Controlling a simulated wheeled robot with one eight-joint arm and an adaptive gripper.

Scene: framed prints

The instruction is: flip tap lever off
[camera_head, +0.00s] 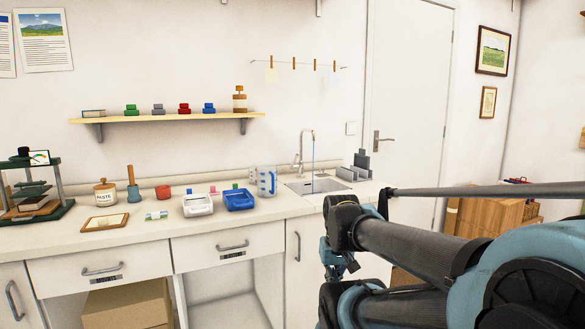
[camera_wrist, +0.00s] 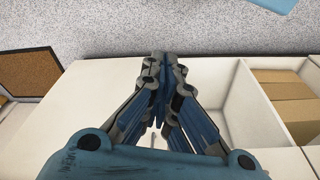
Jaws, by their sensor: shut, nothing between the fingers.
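The tap (camera_head: 300,155) is a tall, curved metal spout behind the sink (camera_head: 325,185) at the right end of the counter. A thin blue line (camera_head: 313,165), which looks like running water, drops from the spout into the basin. The tap's lever is too small to make out clearly. My gripper (camera_head: 343,268) hangs low in front of the cabinet, below and to the right of the sink, away from the tap. In the wrist view my gripper (camera_wrist: 160,60) is shut and empty, with its fingertips together. The tap is not in the wrist view.
Grey upright holders (camera_head: 361,165) stand just right of the sink. The counter's front edge (camera_head: 270,219) lies between my gripper and the basin.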

